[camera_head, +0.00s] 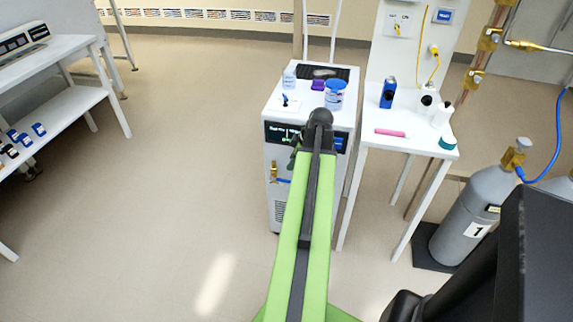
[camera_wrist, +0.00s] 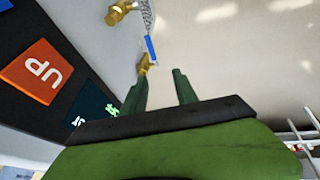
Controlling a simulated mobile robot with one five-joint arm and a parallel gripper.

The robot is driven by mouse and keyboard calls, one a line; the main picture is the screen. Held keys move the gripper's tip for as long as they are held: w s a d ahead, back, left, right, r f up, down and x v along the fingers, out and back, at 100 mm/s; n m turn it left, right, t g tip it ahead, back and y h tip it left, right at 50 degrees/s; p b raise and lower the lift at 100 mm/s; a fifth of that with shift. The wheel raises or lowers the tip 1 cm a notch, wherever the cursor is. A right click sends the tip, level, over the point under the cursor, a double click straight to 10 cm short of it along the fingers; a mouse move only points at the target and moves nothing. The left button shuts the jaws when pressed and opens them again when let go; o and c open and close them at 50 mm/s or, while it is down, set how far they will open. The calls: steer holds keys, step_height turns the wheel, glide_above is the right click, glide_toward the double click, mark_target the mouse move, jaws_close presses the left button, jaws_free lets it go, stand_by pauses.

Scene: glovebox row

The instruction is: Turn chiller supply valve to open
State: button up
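The chiller (camera_head: 285,200) is a white cabinet with a dark display panel on its upper front. A brass fitting (camera_head: 274,172) with a blue part (camera_head: 284,181) pointing right is on its front below the panel. In the wrist view, a brass fitting (camera_wrist: 144,63) with a blue lever-like part (camera_wrist: 151,47) lies just beyond my left fingertip. Another brass fitting (camera_wrist: 119,12) and a braided hose (camera_wrist: 148,15) are at the top. My gripper (camera_wrist: 161,76) is open, with nothing between its green fingers. In the head view, my arm partly hides the chiller front.
A blue-lidded tub (camera_head: 335,95) stands on the chiller. A white side table (camera_head: 412,143) and a gas cylinder (camera_head: 472,215) stand right. Floor on the left is clear.

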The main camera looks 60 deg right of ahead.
steer(key=s+d+r, duration=0.1)
steer(key=s+d, duration=0.1)
steer(key=s, duration=0.1)
steer(key=b, duration=1.6)
glide_toward(285, 181)
steer(key=x, duration=0.8)
steer(key=shift+d, duration=0.1)
steer(key=shift+w+r, duration=0.1)
steer(key=shift+c, duration=0.2)
jaws_close()
